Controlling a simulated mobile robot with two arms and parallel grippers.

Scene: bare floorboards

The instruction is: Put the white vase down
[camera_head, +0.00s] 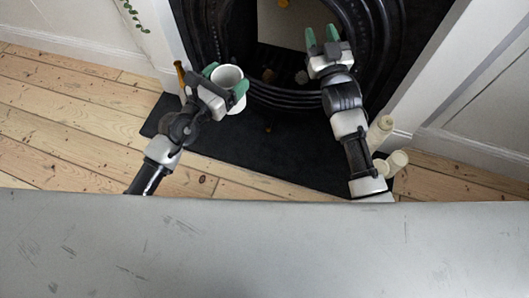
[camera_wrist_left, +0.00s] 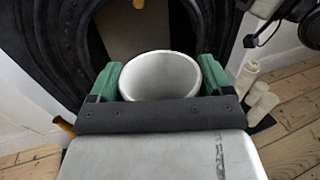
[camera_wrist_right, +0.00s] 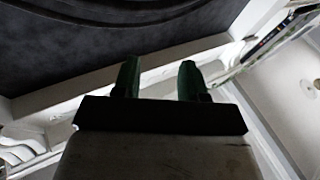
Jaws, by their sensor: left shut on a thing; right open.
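The white vase (camera_head: 229,78) is between the green fingers of my left gripper (camera_head: 226,88), in front of the black fireplace. My left gripper is shut on it. In the left wrist view the vase (camera_wrist_left: 160,76) shows its round open mouth, with a green finger on either side. Its base is mostly hidden in the head view, so I cannot tell whether it touches anything. My right gripper (camera_head: 322,40) is open and empty, raised in front of the fireplace. Its two green fingers stand apart in the right wrist view (camera_wrist_right: 160,80).
A black hearth slab (camera_head: 290,165) lies on the floorboards, mostly bare in its middle. Cream pillar-like objects (camera_head: 380,132) stand at its right end. A brownish-yellow object (camera_head: 180,75) is left of my left gripper. The fireplace surround (camera_head: 285,98) rises behind.

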